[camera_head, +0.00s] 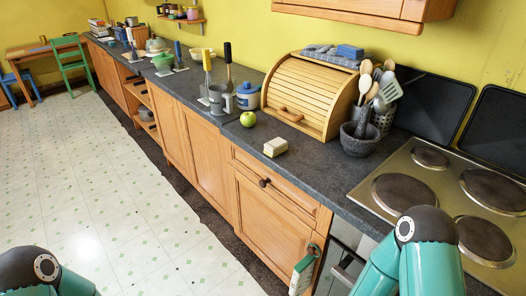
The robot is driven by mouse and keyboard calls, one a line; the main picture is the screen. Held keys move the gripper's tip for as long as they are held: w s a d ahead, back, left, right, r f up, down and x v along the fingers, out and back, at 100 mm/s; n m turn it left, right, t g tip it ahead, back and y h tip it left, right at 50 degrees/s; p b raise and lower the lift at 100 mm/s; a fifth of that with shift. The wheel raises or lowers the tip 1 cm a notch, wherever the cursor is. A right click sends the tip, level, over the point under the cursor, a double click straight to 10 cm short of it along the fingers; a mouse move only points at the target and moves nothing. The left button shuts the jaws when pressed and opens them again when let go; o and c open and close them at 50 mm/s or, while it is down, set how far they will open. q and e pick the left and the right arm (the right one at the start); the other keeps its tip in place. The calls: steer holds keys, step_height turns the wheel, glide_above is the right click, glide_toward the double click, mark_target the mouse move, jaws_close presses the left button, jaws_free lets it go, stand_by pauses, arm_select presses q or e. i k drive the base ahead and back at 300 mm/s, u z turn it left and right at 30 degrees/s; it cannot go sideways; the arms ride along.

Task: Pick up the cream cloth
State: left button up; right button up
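A cream cloth with green edges (302,273) hangs at the front of the counter, beside the oven door at the bottom of the picture. It hangs below the worktop edge, from something green at its top. Its lower end is near the picture's bottom edge. Teal parts of my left arm show in the bottom left corner and of my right arm at the bottom right. Neither gripper is in view. The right arm is to the right of the cloth in the picture.
The dark worktop (225,128) holds a cream block (275,147), a green apple (248,119), a roll-top bread box (310,95), a mortar (356,141) and a hob (455,190). A folded grey-blue cloth (328,58) lies on the bread box. The tiled floor (105,180) is clear.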

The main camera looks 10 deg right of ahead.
mark_target(274, 148)
steer(key=u, duration=0.05)
steer(key=i, duration=1)
steer(key=u, duration=0.1)
